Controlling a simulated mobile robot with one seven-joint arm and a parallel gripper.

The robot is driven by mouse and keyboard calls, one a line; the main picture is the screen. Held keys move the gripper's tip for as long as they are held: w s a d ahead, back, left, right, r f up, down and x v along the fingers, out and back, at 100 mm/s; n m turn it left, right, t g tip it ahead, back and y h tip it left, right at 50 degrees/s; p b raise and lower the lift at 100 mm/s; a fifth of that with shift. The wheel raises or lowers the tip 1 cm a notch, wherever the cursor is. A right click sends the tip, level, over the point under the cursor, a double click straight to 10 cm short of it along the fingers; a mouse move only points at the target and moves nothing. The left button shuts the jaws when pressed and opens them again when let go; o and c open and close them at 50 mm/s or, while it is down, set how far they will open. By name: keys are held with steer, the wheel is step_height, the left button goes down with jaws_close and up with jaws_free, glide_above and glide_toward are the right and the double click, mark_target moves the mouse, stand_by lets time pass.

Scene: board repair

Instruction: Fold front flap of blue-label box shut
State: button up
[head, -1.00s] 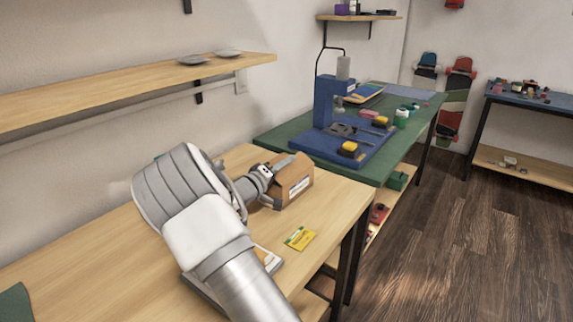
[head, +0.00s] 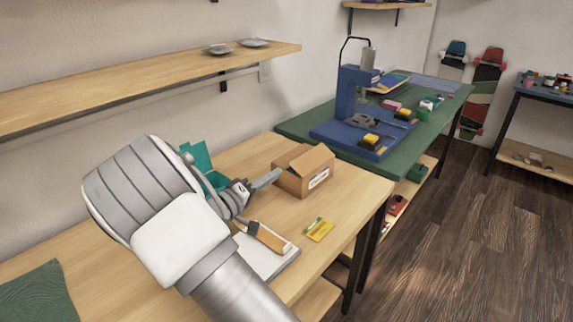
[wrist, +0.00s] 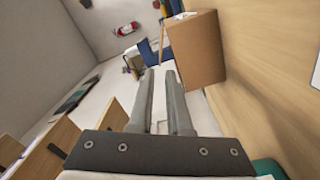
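A brown cardboard box (head: 291,182) stands on the wooden bench in the head view, with a white label with blue marking (head: 319,178) on its right-hand side. Its top flaps look partly raised, with a dark gap at the top; I cannot tell exactly how each flap lies. My gripper (head: 272,177) is just left of the box, level with its upper part. In the wrist view the box (wrist: 200,48) is ahead and right of my fingers, with a thin flap edge sticking out at its left. My fingers (wrist: 162,75) are parallel, narrowly apart and empty.
A teal open container (head: 198,160) stands behind my wrist. A yellow card (head: 318,230) and a white pad or book (head: 263,258) lie on the wooden bench (head: 345,205). A green-topped bench (head: 300,128) with a blue press (head: 348,92) adjoins behind. A wall shelf (head: 130,88) is above left.

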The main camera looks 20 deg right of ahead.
steer(key=shift+v, duration=1.2)
